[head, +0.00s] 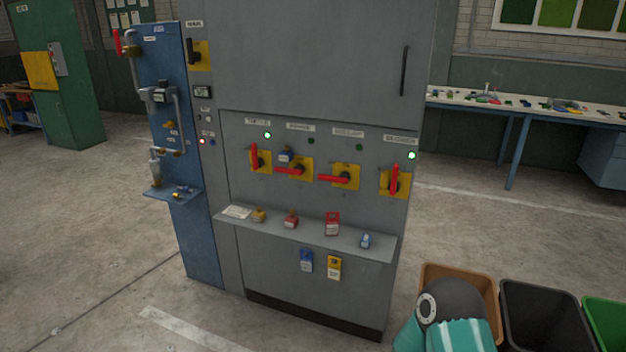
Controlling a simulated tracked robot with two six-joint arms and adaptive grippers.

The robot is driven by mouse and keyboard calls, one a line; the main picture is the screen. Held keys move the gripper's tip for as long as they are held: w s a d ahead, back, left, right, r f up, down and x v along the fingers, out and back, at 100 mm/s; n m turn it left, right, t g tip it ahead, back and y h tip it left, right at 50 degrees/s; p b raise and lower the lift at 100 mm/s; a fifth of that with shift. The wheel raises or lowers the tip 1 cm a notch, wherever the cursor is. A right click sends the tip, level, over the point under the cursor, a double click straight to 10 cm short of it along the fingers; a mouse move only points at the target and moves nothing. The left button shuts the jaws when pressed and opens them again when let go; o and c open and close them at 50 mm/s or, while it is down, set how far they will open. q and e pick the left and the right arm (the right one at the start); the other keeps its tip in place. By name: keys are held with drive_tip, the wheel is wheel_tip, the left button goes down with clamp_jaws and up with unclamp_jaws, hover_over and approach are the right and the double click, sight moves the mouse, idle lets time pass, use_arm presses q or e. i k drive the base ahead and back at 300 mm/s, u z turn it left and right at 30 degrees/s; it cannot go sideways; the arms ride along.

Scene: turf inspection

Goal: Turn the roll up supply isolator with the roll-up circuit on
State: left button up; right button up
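The grey cabinet (320,60) carries a row of several isolators with red handles on yellow plates. The third from the left (341,177) sits under a label that seems to read roll-up, though it is blurred. Its handle lies horizontal and the lamp (359,147) above it is dark. The second isolator (294,170) is also horizontal with a dark lamp, and a blue padlock (286,155) sits at its upper left. The first (260,159) and fourth (395,181) have upright handles and lit green lamps. Neither of my grippers shows.
A shelf (320,234) below the isolators holds padlocks and a red hasp (332,223). Blue (306,261) and yellow (334,267) tags hang beneath. A blue pipework panel (165,110) stands left. Bins, including a black one (545,315), stand front right. The floor in front is mostly clear.

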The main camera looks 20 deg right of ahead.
sight(343, 177)
drive_tip(key=u, duration=0.1)
drive_tip(key=i, duration=1.95)
drive_tip(key=z, duration=0.9)
drive_tip(key=k, duration=0.85)
drive_tip(key=z, duration=0.15)
drive_tip(key=i, duration=0.9)
drive_tip(key=u, duration=0.1)
